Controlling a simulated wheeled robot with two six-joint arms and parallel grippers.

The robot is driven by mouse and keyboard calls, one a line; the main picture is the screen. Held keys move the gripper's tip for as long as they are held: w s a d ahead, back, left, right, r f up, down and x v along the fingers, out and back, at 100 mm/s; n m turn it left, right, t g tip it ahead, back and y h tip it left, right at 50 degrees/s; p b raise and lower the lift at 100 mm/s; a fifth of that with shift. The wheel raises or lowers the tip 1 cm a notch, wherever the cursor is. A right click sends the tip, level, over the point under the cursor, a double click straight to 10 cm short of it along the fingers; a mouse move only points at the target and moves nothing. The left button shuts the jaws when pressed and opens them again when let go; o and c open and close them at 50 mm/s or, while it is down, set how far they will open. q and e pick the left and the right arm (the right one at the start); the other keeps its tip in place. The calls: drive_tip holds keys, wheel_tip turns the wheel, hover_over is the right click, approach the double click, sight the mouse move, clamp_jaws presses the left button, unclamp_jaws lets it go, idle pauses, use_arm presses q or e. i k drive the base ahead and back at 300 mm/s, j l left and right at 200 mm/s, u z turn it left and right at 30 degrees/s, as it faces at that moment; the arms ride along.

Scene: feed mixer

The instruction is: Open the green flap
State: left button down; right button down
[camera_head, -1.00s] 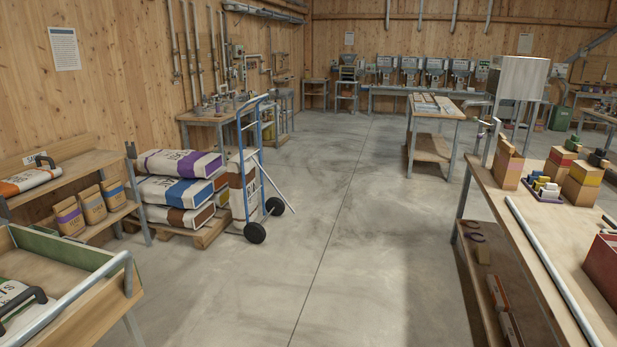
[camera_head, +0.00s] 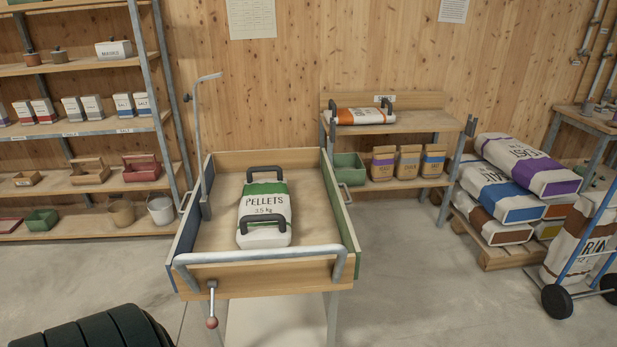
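A wooden tipping table or tray on legs stands in the middle, its front board (camera_head: 262,277) facing me. The left side wall is a blue flap (camera_head: 187,225). A white and green pellets bag (camera_head: 265,213) with dark handles lies on the tray. Neither of my grippers is in view.
A grey metal bar (camera_head: 260,256) runs along the tray's front, with a red-knobbed lever (camera_head: 212,308) below. A bent metal post (camera_head: 200,140) rises at the left. A dark ribbed object (camera_head: 100,328) is at lower left. Floor (camera_head: 430,290) right of the tray is clear.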

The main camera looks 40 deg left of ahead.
sight(346, 231)
drive_tip(key=i+l+u, duration=0.2)
drive_tip(key=i+u, duration=0.15)
drive_tip(key=u, duration=0.15)
drive_tip(key=i+l+u, duration=0.25)
drive_tip(key=u, duration=0.2)
drive_tip(key=i+l+u, duration=0.2)
drive_tip(key=l+u, duration=0.3)
drive_tip(key=i+l+u, duration=0.15)
drive_tip(key=l+u, duration=0.35)
